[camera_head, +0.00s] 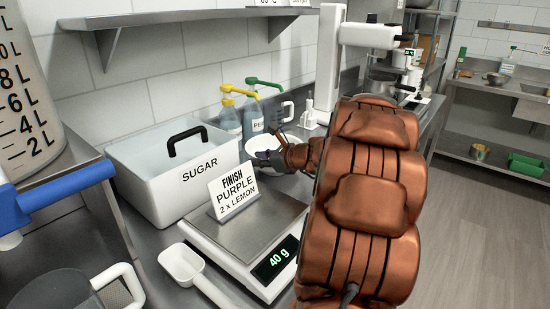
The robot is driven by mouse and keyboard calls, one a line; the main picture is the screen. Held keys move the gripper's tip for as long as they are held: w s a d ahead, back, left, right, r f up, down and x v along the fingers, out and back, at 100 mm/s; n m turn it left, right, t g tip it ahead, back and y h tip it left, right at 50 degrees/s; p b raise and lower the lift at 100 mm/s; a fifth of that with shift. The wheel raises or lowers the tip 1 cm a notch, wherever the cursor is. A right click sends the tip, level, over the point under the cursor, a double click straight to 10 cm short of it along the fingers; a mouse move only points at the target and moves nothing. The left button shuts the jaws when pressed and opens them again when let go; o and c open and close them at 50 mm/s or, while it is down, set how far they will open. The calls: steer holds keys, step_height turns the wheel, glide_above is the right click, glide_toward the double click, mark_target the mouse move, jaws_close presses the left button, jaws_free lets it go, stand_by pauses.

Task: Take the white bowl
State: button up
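A white bowl (258,143) stands on the steel counter behind the scale, to the right of the sugar bin. Its right and near parts are partly hidden by my gripper (268,158). My gripper reaches in from the right, and its dark fingers overlap the bowl's near side in the picture. The fingers are small and partly covered by my copper-coloured arm, so I cannot tell whether they touch the bowl or are open or shut.
A scale (225,262) reading 40 g holds a sign (233,197). The white sugar bin (200,188), a white scoop (182,264), a jug (122,290) and pump bottles (252,117) crowd the counter. The floor (480,240) at right is clear.

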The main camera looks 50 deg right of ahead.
jaws_close()
stand_by(0.5)
steer(key=shift+r, duration=0.5)
step_height(320, 180, up, 3)
steer(key=s+a+r, duration=0.1)
steer(key=s+a, duration=0.1)
steer(key=s, duration=1.3)
steer(key=shift+s+a, duration=0.4)
